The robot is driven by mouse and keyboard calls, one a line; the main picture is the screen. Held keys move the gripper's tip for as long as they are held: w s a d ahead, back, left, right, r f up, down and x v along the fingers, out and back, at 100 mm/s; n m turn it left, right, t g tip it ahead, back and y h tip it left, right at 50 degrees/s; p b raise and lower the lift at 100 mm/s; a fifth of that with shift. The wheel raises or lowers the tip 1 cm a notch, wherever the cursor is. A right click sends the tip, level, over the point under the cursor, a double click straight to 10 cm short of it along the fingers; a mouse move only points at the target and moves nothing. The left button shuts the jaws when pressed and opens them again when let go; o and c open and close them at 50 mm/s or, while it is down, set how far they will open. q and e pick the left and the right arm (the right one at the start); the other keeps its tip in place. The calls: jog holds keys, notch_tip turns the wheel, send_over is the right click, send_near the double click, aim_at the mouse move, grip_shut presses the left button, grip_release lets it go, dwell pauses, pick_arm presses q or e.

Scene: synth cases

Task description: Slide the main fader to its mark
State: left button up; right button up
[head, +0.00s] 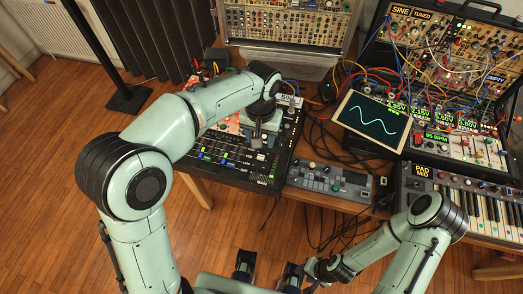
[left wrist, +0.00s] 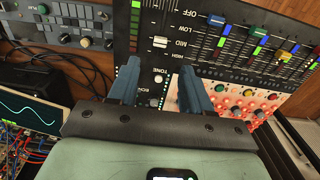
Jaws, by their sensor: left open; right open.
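The mixer (head: 225,166) is a black panel on the table with several faders. The main fader (left wrist: 160,42) is a white cap in a vertical slot, beside the middle of the printed labels in the left wrist view. It also shows in the head view (head: 261,156). My left gripper (left wrist: 160,72) is open over the mixer, pointing down at the panel. Its fingers stand to either side of the fader's line, and the cap shows beyond their tips, seemingly not touched. My right gripper (head: 268,265) is open and empty in front of the table.
Other coloured fader caps (left wrist: 217,20) and a red knob panel (left wrist: 235,103) lie close by. A grey pad controller (head: 330,182), a wave screen (head: 372,122) and a keyboard (head: 470,205) stand to the right. Patch cables (head: 320,125) hang behind.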

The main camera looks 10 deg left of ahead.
aim_at(261, 155)
pick_arm(q)
notch_tip(261, 155, down, 9)
jog(key=shift+w+f+b, duration=0.1)
jog(key=shift+b, duration=0.4)
grip_shut()
